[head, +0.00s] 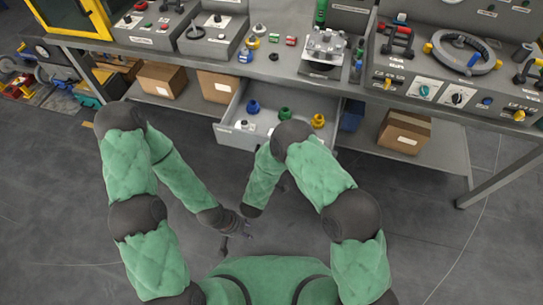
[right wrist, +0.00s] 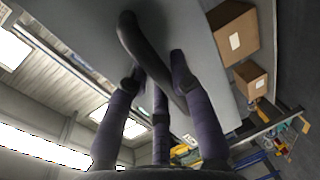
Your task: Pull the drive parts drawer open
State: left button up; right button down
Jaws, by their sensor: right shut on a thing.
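The drawer (head: 222,132) under the workbench stands pulled out in the head view, its grey tray showing. Blue (head: 253,106), green (head: 285,113), yellow (head: 318,120) and white (head: 243,125) parts lie in it. In the right wrist view, a dark curved handle (right wrist: 129,32) stands off the grey drawer front (right wrist: 190,40). My right gripper (right wrist: 157,72) is shut on this handle, with fingers on both sides of it. In the head view my right arm hides this gripper and part of the drawer front. My left gripper (head: 236,236) is open and empty, low above the floor, apart from the drawer.
Cardboard boxes (head: 161,79) (head: 404,131) sit on the lower shelf on both sides of the drawer. The benchtop holds control panels (head: 455,75), a grey ring (head: 467,55) and small coloured parts. The floor (head: 440,230) at the right is clear.

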jog(key=shift+f, duration=0.1)
jog(key=c, duration=1.1)
grip_release()
jog(key=shift+o, duration=0.2)
